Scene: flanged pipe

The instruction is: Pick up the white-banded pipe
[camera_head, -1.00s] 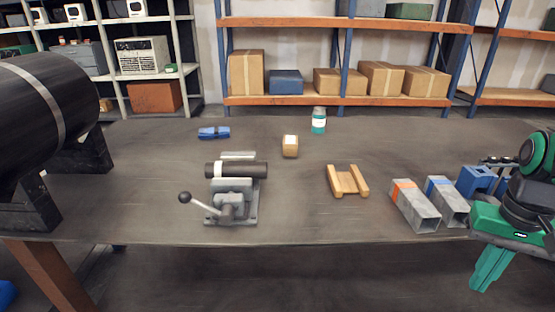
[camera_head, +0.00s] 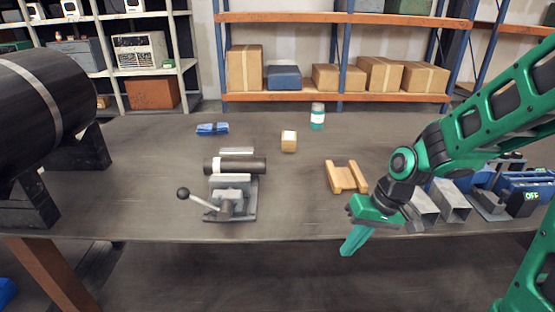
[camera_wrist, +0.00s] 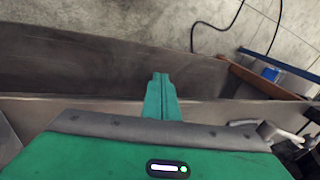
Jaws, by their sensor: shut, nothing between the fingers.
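The white-banded pipe (camera_head: 240,166) is a short dark cylinder with a white band near its left end. It lies level in a grey clamp vise (camera_head: 232,200) on the table, left of centre in the head view. The vise has a lever with a black ball knob (camera_head: 183,193) at its left. My green gripper (camera_head: 350,246) is at the table's front edge, to the right of the vise and well apart from the pipe. Its fingers are shut and empty, pointing down. The wrist view shows the closed fingertips (camera_wrist: 160,76); the pipe is not visible there.
A wooden cradle (camera_head: 346,178) stands between vise and arm. Grey square tubes (camera_head: 450,203) lie partly behind my arm. A wooden block (camera_head: 289,142), blue item (camera_head: 212,129) and teal-labelled bottle (camera_head: 317,116) stand farther back. A large black pipe (camera_head: 40,110) is at left.

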